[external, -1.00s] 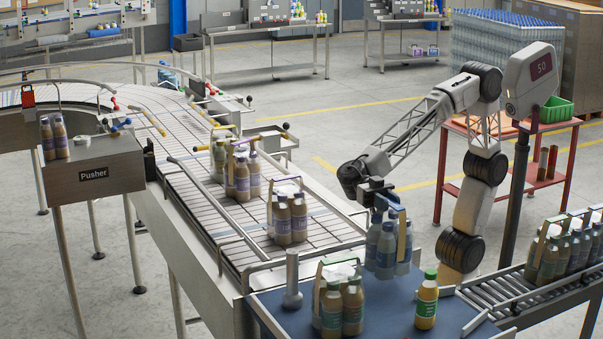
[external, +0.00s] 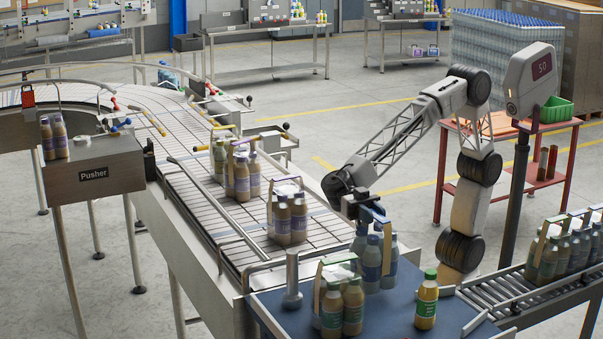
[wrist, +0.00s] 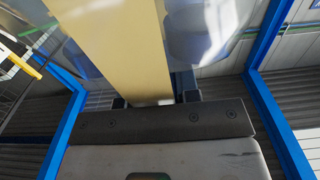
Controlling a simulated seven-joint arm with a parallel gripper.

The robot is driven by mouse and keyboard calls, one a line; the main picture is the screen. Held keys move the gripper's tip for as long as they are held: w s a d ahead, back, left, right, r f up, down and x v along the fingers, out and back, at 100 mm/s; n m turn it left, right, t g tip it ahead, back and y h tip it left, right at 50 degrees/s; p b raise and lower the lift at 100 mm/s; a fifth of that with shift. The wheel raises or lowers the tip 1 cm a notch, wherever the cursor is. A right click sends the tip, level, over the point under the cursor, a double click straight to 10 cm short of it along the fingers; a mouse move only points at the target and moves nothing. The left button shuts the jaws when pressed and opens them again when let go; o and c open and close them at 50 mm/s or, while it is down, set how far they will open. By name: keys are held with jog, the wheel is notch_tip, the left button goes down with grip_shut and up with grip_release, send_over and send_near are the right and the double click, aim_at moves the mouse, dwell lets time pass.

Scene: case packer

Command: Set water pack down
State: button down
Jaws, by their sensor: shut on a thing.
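The water pack (external: 373,262) is a cluster of grey-blue bottles with a carrying strap, upright at the far side of the blue table (external: 388,312). My gripper (external: 368,212) is directly above it, shut on the strap. In the wrist view, the tan strap (wrist: 130,50) runs down between my gripper's fingertips (wrist: 158,102), with clear wrap and a bluish bottle behind it. I cannot tell whether the pack's base touches the table.
A pack of brown bottles with green labels (external: 342,305) stands just left, and a single green-capped bottle (external: 427,300) just right. A grey post (external: 292,280) rises at the table's left. Brown packs (external: 290,218) sit on the conveyor. A roller lane (external: 500,290) holds more bottles.

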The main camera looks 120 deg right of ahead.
aim_at(373, 227)
jog(key=shift+f, duration=1.75)
jog(key=c, duration=0.8)
grip_release()
jog(key=shift+f, duration=0.15)
jog(key=shift+c, duration=0.2)
jog(key=shift+r, duration=0.2)
jog(key=d, duration=1.2)
